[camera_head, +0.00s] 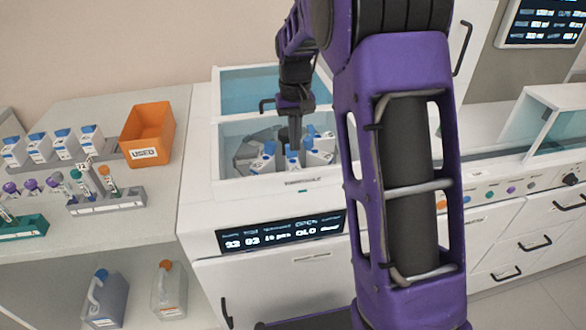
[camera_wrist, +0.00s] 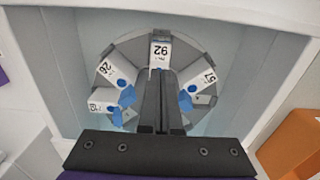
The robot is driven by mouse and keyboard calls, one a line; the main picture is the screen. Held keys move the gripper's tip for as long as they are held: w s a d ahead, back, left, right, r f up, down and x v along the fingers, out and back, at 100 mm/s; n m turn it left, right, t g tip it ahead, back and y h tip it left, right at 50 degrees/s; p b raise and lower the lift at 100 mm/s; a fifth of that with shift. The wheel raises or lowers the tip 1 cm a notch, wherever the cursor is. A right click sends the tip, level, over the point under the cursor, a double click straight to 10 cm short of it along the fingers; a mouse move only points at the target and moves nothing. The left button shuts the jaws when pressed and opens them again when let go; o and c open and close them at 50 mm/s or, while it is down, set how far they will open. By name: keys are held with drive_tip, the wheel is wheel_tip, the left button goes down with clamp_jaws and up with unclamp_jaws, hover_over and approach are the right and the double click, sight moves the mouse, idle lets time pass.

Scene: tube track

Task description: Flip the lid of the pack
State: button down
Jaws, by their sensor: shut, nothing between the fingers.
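Several white packs with blue lids stand in a grey round carousel (camera_wrist: 137,48) inside the open bay of a white machine (camera_head: 240,192). In the wrist view, the pack marked 92 (camera_wrist: 160,54) is straight ahead of my gripper (camera_wrist: 161,74). Its lid is hidden behind the fingers. Packs to the left (camera_wrist: 105,71) and right (camera_wrist: 204,78) show blue lids that stick out toward the carousel's centre. In the head view, my gripper (camera_head: 294,146) points down into the bay, over a pack (camera_head: 292,160). Its fingers are shut and hold nothing. I cannot tell whether they touch the pack.
The bay walls surround the carousel closely, and a clear bluish cover (camera_head: 262,90) stands raised behind. An orange bin marked USED (camera_head: 148,134) sits on the left counter, with other packs (camera_head: 39,147) and tube racks (camera_head: 105,203). A screen (camera_head: 282,232) is on the machine's front.

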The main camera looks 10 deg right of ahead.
drive_tip(key=w+p, duration=0.5)
drive_tip(key=w, duration=0.2)
drive_tip(key=shift+w, duration=0.4)
idle(0.3)
drive_tip(key=shift+f, duration=0.1)
drive_tip(key=shift+f+b, duration=0.75)
drive_tip(key=shift+f, duration=1.1)
drive_tip(key=shift+s, duration=0.1)
